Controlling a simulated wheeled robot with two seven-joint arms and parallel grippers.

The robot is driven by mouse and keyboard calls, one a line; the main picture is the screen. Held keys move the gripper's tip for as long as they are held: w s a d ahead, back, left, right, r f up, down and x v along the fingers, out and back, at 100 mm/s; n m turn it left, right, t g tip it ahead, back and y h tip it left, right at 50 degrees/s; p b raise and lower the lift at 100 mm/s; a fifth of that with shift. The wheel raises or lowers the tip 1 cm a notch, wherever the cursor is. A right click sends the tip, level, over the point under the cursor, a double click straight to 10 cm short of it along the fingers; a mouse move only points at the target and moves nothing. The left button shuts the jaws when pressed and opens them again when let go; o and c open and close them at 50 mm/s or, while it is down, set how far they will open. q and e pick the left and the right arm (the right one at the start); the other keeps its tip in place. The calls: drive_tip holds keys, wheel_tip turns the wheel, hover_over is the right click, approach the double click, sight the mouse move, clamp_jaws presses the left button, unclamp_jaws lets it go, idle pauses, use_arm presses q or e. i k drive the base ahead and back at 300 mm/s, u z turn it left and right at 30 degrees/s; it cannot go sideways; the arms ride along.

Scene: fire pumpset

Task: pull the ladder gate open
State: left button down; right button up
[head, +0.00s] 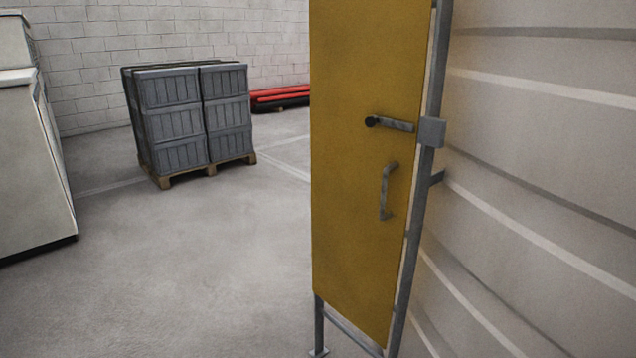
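The ladder gate is a tall yellow panel (350,200) in the middle of the head view, standing upright in a grey metal frame (415,230). A grey latch bar with a dark round knob (390,124) lies across its right edge and reaches a grey block (432,132) on the frame post. Below the latch, a grey vertical pull handle (385,190) is fixed to the panel. The panel looks closed against the frame. Neither of my grippers shows in this view.
Stacked grey crates (190,118) stand on a wooden pallet at the back left. A pale cabinet (30,150) is at the left edge. Red pipes (280,97) lie by the back wall. A curved pale ribbed surface (540,170) fills the right. The floor (210,260) left of the gate is clear.

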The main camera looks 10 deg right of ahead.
sight(368, 58)
drive_tip(key=u, duration=0.8)
drive_tip(key=i, duration=0.95)
drive_tip(key=z, duration=1.5)
